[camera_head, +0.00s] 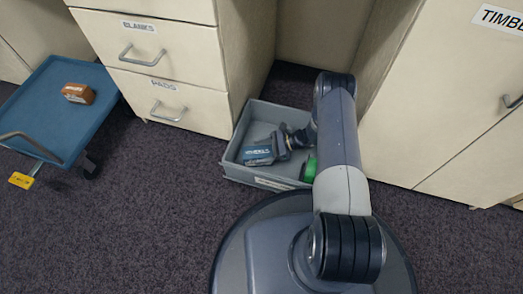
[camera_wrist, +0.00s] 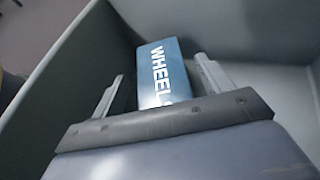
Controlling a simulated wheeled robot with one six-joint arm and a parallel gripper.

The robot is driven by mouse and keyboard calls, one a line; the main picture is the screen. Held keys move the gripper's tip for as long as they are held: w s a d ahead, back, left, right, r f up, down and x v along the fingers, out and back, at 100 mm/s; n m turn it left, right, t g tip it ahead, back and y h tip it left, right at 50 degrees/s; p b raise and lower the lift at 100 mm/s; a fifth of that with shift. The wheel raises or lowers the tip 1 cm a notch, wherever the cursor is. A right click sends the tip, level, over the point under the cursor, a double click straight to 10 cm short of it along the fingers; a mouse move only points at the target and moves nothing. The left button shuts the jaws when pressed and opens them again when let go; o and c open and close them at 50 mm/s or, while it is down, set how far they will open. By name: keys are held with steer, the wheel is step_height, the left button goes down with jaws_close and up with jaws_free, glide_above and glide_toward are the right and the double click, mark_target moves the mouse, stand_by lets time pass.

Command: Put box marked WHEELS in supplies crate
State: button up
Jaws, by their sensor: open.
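The blue box marked WHEELS (camera_head: 257,157) lies inside the grey crate (camera_head: 233,170) on the floor; the crate's front label is too small to read. In the wrist view the box (camera_wrist: 163,75) shows white lettering, its last part hidden by my gripper. My gripper (camera_head: 276,150) is down inside the crate and open. In the wrist view its two fingers (camera_wrist: 160,72) stand on either side of the box, with visible gaps. The crate walls (camera_wrist: 75,55) rise around them.
A green object (camera_head: 309,169) is in the crate, partly behind my arm. A blue cart (camera_head: 50,105) with a brown box (camera_head: 78,93) stands at left. Drawers labelled PADS (camera_head: 165,100) and a TIMBER-type cabinet (camera_head: 470,80) flank the crate. Dark carpet in front is clear.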

steer(key=shift+r, duration=0.5)
steer(key=p+v, duration=0.2)
steer(key=v, duration=0.5)
steer(key=shift+d, duration=0.25)
